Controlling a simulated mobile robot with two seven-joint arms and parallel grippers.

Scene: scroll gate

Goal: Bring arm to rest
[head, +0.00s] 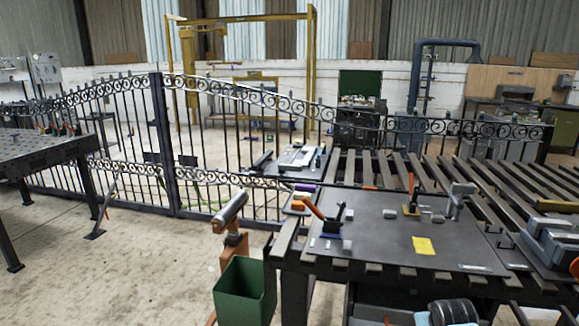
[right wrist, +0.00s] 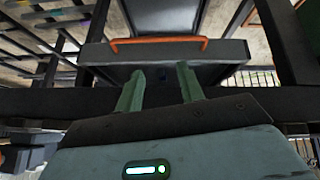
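My right gripper (right wrist: 161,72) shows in the right wrist view with its two green-grey fingers apart and nothing between them. Beyond the fingertips is a dark box-like part with an orange bar handle (right wrist: 158,42); I cannot tell whether the fingers touch it. The scroll gate (head: 160,140), black metal with scrolls along its top, stands across the head view and looks shut. Neither gripper can be made out in the head view. My left gripper is not in view.
A dark slatted workbench (head: 385,240) with clamps and a yellow note (head: 423,245) fills the right. A green bin (head: 245,292) stands at its front left. A perforated steel table (head: 40,150) is at far left. The concrete floor (head: 120,270) between them is mostly clear.

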